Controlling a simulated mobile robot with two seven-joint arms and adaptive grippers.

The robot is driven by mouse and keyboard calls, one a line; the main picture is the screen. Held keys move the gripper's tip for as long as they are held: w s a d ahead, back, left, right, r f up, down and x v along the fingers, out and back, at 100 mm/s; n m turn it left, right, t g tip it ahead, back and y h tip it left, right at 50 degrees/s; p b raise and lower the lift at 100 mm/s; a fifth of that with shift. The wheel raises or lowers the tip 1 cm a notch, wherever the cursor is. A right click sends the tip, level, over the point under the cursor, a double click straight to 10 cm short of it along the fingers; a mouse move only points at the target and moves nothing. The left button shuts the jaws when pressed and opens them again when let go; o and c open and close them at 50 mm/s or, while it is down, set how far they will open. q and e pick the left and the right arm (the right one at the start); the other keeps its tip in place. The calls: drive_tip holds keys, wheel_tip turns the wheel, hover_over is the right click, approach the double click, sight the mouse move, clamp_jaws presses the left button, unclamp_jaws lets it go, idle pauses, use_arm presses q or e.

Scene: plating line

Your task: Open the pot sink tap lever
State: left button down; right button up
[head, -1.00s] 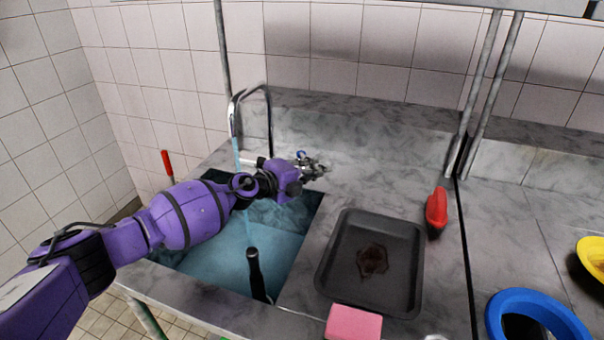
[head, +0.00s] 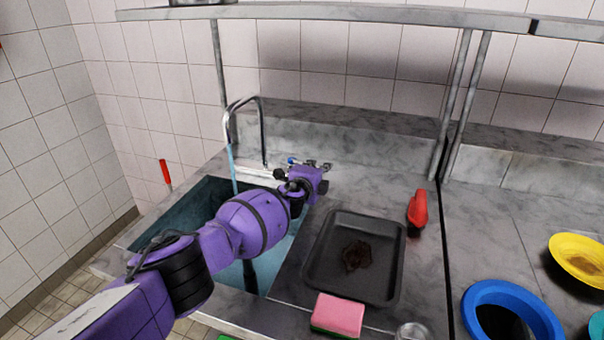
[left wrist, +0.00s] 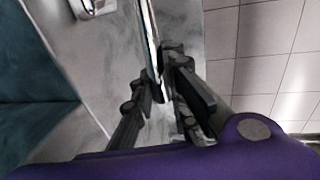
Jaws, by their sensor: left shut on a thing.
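The pot sink tap (head: 229,118) is a chrome arched spout at the back of the sink (head: 150,212). A blue-tinted stream of water runs from it into the basin. My left gripper (head: 316,168) is beside the base of the tap, over the counter behind the sink. In the left wrist view my left gripper (left wrist: 160,90) has its dark fingers shut around the chrome tap lever (left wrist: 150,40). In the head view the gripper largely hides the lever, and a small blue mark shows beside it. My right gripper is not in view.
A dark tray (head: 322,268) with a brown stain lies on the counter right of the sink. Near it are a pink sponge (head: 338,314) and a red-handled brush (head: 418,208). A blue ring-shaped bowl (head: 480,296) and a yellow dish (head: 577,247) lie farther right.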

use_arm(q)
drive_tip(key=shift+w+d+f+n+y, duration=0.15)
drive_tip(key=shift+w+d+n+y, duration=0.2)
drive_tip(key=shift+n+y, duration=0.3)
drive_tip(key=shift+w, duration=0.1)
drive_tip(key=c, duration=1.7)
unclamp_jaws()
drive_tip(key=shift+v, duration=1.3)
drive_tip(key=v, duration=0.3)
drive_tip(key=f+v, duration=0.1)
drive_tip(key=v, duration=0.3)
drive_tip(key=f+v, duration=0.1)
drive_tip(key=v, duration=0.2)
drive_tip(key=shift+s+f, duration=0.25)
drive_tip(key=shift+s, duration=0.25)
